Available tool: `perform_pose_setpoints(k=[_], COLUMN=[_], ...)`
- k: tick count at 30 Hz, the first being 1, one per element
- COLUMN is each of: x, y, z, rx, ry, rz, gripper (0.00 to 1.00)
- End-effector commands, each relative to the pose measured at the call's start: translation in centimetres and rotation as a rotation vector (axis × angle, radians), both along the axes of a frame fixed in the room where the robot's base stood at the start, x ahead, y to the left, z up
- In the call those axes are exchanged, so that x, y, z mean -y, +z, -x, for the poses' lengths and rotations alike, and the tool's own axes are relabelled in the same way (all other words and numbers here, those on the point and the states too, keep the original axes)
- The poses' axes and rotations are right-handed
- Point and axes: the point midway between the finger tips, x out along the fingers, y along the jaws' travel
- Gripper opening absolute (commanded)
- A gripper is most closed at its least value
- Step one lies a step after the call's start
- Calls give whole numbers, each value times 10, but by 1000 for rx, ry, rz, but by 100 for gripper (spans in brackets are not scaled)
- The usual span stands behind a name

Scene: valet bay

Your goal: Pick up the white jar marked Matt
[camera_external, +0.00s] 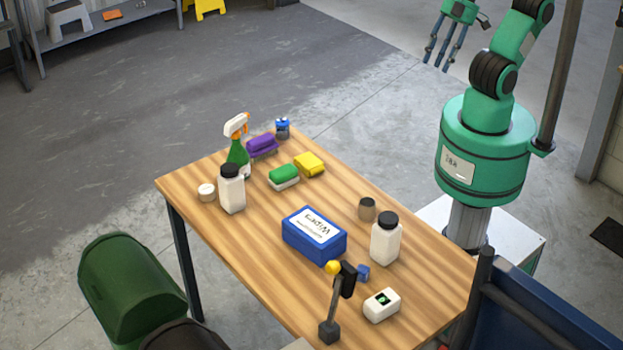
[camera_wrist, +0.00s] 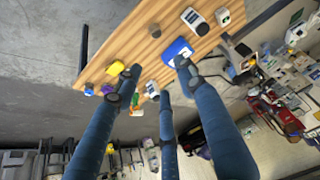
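No marking reading "Matt" is legible on any jar. A small, squat white jar (camera_external: 207,191) stands at the table's left edge. A tall white jar with a black lid (camera_external: 232,193) stands just right of it, and a similar one (camera_external: 386,242) is on the right; it also shows in the wrist view (camera_wrist: 195,20). A small clear or brown jar with a dark lid (camera_external: 367,210) stands behind the right one. My gripper (camera_external: 438,62) is up beyond the table's far side, its fingers spread, empty and apart from everything. Its three fingers show in the wrist view (camera_wrist: 160,80).
On the wooden table (camera_external: 270,250) are a blue wipes box (camera_external: 312,236), a green spray bottle (camera_external: 238,152), several sponges and brushes, a white device (camera_external: 381,305) and a small black stand (camera_external: 336,305). A green bin (camera_external: 130,285) is at front left.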

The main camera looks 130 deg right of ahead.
Motion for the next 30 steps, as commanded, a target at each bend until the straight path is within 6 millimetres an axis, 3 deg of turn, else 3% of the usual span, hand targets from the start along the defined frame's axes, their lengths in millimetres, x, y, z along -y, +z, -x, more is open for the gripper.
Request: perform_pose_setpoints(k=[5, 11, 12, 23, 30], x=[0, 0, 0, 0, -5], y=[0, 0, 0, 1, 2], z=[0, 0, 0, -2, -24], rx=[0, 0, 0, -3, -35], ry=[0, 0, 0, -1, -19], rz=[0, 0, 0, -2, -18], gripper=[40, 78, 79, 79, 79])
